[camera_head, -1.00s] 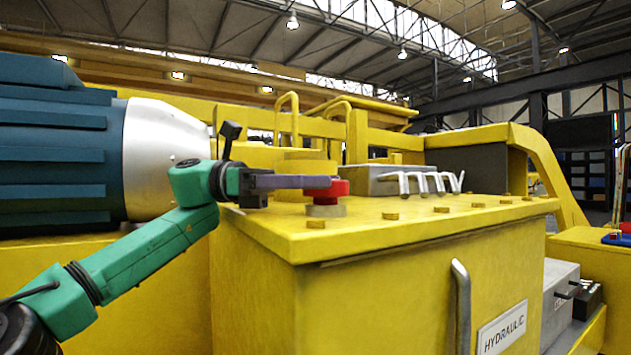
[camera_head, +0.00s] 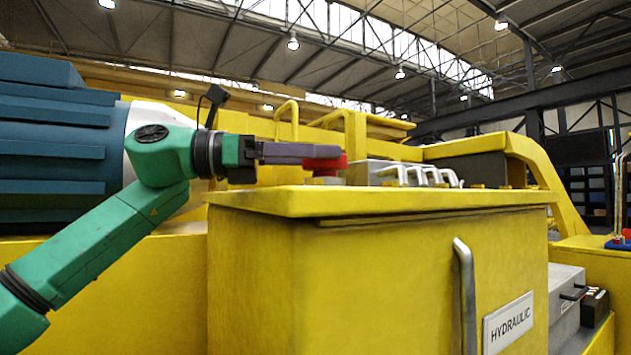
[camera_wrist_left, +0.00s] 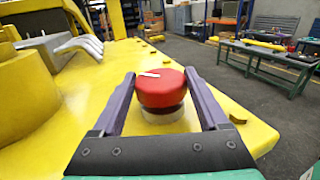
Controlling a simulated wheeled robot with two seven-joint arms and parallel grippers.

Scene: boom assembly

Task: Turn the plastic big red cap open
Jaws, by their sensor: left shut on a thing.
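The big red cap (camera_head: 326,163) sits on a pale round neck on top of the yellow hydraulic box, near its left end. The left wrist view shows the cap (camera_wrist_left: 161,88) from above, round, with a small white mark on its top. My left gripper (camera_head: 312,152) reaches in level from the left and is shut on the cap. Its two purple fingers (camera_wrist_left: 160,82) lie one on each side of it. The cap stands upright on its pale neck (camera_wrist_left: 168,118). My right gripper is in no view.
The yellow box (camera_head: 390,260) has a vertical handle and a HYDRAULIC label (camera_head: 508,321). A large blue motor (camera_head: 60,150) is at the left. A green bench (camera_wrist_left: 270,62) stands beyond open floor.

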